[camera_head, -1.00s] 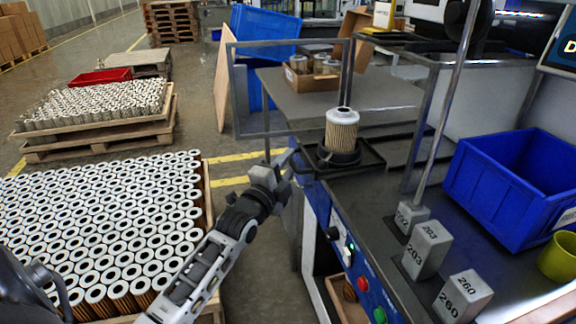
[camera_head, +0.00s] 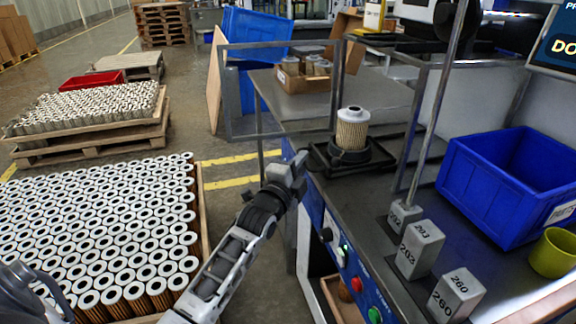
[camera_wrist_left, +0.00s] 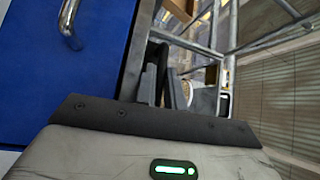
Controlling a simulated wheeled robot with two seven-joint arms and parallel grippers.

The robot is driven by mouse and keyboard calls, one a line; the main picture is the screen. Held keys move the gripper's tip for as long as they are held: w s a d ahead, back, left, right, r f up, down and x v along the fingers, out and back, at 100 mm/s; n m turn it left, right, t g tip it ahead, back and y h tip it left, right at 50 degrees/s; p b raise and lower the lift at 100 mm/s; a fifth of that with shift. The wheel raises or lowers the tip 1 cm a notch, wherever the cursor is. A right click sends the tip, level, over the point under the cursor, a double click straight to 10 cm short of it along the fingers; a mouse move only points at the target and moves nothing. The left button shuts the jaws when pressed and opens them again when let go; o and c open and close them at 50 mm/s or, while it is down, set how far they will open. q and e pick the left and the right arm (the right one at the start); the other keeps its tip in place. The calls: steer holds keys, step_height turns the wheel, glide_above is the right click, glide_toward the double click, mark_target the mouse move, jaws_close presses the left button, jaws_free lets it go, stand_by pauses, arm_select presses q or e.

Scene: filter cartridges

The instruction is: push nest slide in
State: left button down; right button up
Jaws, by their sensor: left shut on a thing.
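The nest slide (camera_head: 377,165) is a black tray on the bench's left side, with a black round nest (camera_head: 349,156) on it. A pleated beige filter cartridge (camera_head: 352,133) with a white top stands upright in the nest. My left gripper (camera_head: 297,166) is at the slide's near left side, low beside the bench edge. Its dark fingers (camera_wrist_left: 163,85) are close together in the left wrist view. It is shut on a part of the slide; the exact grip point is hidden. My right gripper is not in view.
A grey metal frame (camera_head: 335,90) rises around the slide. Numbered grey blocks (camera_head: 419,250), a blue bin (camera_head: 478,198) and a green cup (camera_head: 553,254) stand to the right. A cardboard box (camera_head: 291,86) is behind. A pallet of cartridges (camera_head: 203,220) is left of the arm.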

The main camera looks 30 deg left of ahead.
arm_select(q)
steer(key=c, duration=1.5)
jaws_free()
steer(key=shift+s, duration=0.1)
steer(key=shift+f, duration=0.15)
